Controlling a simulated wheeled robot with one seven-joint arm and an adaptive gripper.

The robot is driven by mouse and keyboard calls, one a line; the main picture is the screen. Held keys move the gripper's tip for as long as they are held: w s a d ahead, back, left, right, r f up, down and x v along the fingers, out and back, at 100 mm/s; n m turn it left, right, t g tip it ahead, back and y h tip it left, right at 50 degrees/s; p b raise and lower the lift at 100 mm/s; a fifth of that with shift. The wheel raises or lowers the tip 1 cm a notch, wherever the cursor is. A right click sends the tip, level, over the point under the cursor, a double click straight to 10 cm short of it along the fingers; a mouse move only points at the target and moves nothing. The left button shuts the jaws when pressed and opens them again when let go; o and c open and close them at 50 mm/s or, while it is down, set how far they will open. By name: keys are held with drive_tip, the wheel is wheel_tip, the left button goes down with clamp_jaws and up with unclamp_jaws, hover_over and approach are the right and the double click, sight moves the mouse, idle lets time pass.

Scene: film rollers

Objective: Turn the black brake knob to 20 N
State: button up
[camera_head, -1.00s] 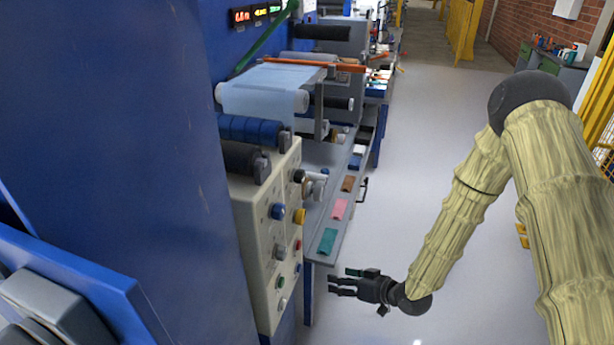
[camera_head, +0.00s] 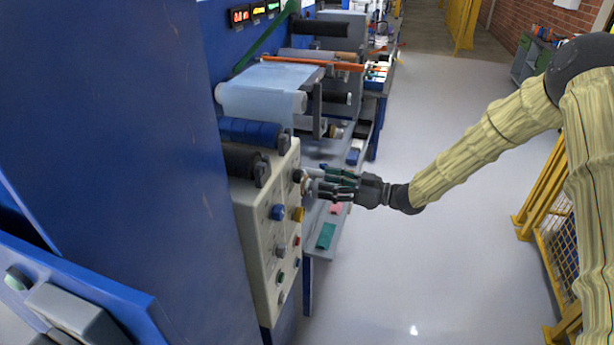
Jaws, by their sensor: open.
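The black brake knob (camera_head: 298,175) sits at the upper right of the beige control panel (camera_head: 262,235). My gripper (camera_head: 318,181) is open, its fingers pointing left toward the knob. The fingertips are close to the knob; I cannot tell whether they touch it. The lit readouts (camera_head: 240,15) above the machine show red and yellow digits too small to read for certain.
The panel also has a blue knob (camera_head: 278,212), a yellow knob (camera_head: 298,214) and several buttons below. A grey shelf with a green pad (camera_head: 326,236) lies under my gripper. Yellow fencing (camera_head: 556,215) stands at right. The floor between is clear.

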sight(303, 179)
drive_tip(key=shift+p+x, duration=1.05)
drive_tip(key=shift+x, duration=2.4)
drive_tip(key=shift+f, duration=0.1)
drive_tip(key=c, duration=1)
